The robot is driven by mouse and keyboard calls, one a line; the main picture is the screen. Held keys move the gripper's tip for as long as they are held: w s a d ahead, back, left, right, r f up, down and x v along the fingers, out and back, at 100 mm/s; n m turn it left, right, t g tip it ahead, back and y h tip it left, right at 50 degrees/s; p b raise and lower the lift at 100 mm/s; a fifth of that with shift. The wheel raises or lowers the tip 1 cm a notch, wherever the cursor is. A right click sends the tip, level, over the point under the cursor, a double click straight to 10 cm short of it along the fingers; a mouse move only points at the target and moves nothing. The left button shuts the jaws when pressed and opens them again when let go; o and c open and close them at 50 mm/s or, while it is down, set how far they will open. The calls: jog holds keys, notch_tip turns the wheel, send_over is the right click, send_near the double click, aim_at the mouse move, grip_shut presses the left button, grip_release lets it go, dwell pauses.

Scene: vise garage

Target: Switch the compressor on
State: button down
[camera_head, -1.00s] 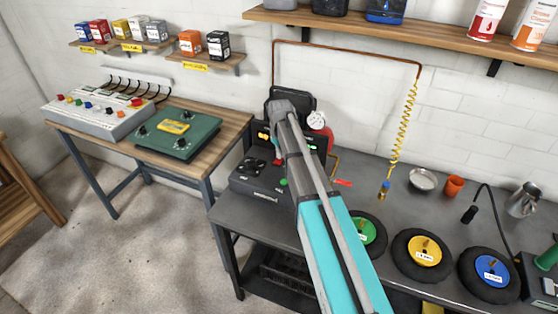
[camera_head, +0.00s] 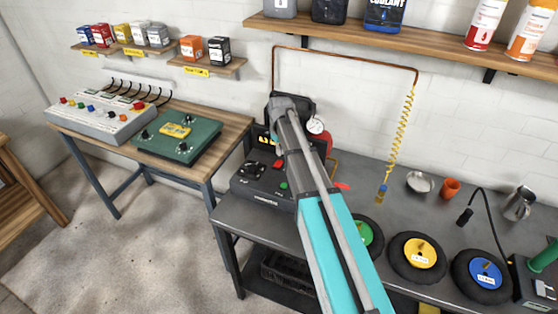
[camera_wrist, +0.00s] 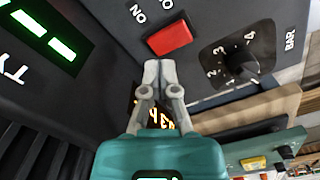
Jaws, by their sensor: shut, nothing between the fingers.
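The compressor (camera_head: 258,188) is a dark unit with a control panel, at the left end of the grey bench, partly hidden behind my arm. In the wrist view its red rocker switch (camera_wrist: 169,38) sits on the black panel by the words "ON" and a partly cut-off "O" label. A black dial (camera_wrist: 238,66) marked "BAR" is right of the switch. My gripper (camera_wrist: 158,66) is shut and empty. Its fingertips are just below the switch in the picture; I cannot tell whether they touch it. In the head view my arm mostly hides the gripper.
A green lit display (camera_wrist: 45,32) and orange lit digits (camera_wrist: 165,122) show close to the gripper. Right of my arm are tyred wheels (camera_head: 418,256), a coiled yellow hose (camera_head: 404,125) and cups. A wooden table with a green box (camera_head: 178,138) stands left. Floor between is clear.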

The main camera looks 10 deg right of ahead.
aim_at(280, 161)
jog(key=shift+r+p, duration=1.55)
jog(key=shift+r, duration=0.15)
jog(key=s+m, duration=0.5)
jog(key=s, duration=2)
